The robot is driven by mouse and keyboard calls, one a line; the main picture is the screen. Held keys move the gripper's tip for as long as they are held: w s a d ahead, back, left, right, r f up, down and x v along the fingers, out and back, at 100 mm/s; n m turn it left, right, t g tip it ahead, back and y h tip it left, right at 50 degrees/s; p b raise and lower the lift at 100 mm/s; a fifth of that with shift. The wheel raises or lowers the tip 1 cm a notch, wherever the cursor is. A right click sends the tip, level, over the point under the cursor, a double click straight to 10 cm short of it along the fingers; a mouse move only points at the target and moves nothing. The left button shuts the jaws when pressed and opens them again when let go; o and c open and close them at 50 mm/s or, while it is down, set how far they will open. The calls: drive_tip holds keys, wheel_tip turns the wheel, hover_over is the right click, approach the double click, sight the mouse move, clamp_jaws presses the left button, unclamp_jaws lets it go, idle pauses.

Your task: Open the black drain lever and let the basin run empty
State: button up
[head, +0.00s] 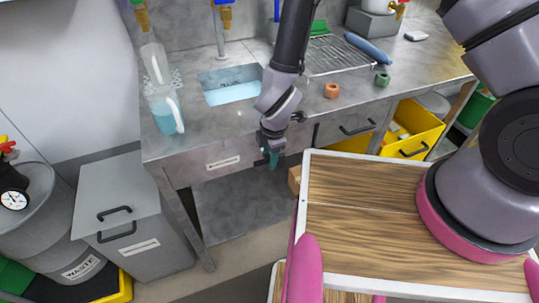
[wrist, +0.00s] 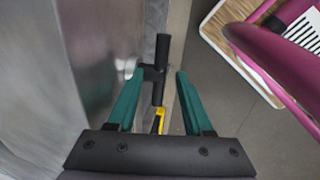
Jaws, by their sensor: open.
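The basin (head: 233,75) is set into the steel counter in the head view and holds light blue water. My gripper (head: 272,160) points down in front of the counter's front face, below and to the right of the basin. In the wrist view my gripper (wrist: 160,72) is open, with its two green fingers apart. A black T-shaped lever (wrist: 162,48) shows between and beyond the fingertips, with its stem toward the grey metal on the left. I cannot tell whether the fingers reach around it. In the head view the lever cannot be made out behind my gripper.
A wooden-topped cart (head: 350,190) stands to the right of my gripper. A grey lidded bin (head: 125,205) and a waste drum (head: 40,220) stand at left. A clear jug (head: 160,105) and a wire rack (head: 335,58) are on the counter. A yellow drawer (head: 415,130) stands open at right.

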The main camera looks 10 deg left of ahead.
sight(262, 163)
clamp_jaws()
drive_tip(key=shift+a, duration=0.1)
drive_tip(key=h, duration=0.1)
drive_tip(key=t+h, duration=0.2)
drive_tip(key=shift+s+a, duration=0.3)
drive_tip(key=shift+a, duration=0.05)
drive_tip(key=t+h, duration=0.2)
drive_tip(key=h, duration=0.1)
drive_tip(key=f+t+h, duration=0.1)
drive_tip(key=shift+s+a+n+h, duration=0.3)
drive_tip(key=shift+a+n, duration=0.1)
drive_tip(key=t+h, duration=0.1)
drive_tip(key=h, duration=0.1)
drive_tip(key=f+t+h, duration=0.1)
drive_tip(key=t+h, duration=0.1)
drive_tip(key=shift+s+a+n, duration=0.1)
drive_tip(key=shift+a+n, duration=0.1)
drive_tip(key=shift+n, duration=0.2)
drive_tip(key=shift+f+n+t+h, duration=0.15)
drive_tip(key=shift+f+t+h, duration=0.05)
drive_tip(key=shift+t+h, duration=0.45)
drive_tip(key=shift+f+n+t+h, duration=0.15)
drive_tip(key=shift+t+h, duration=0.4)
drive_tip(key=shift+h, duration=0.1)
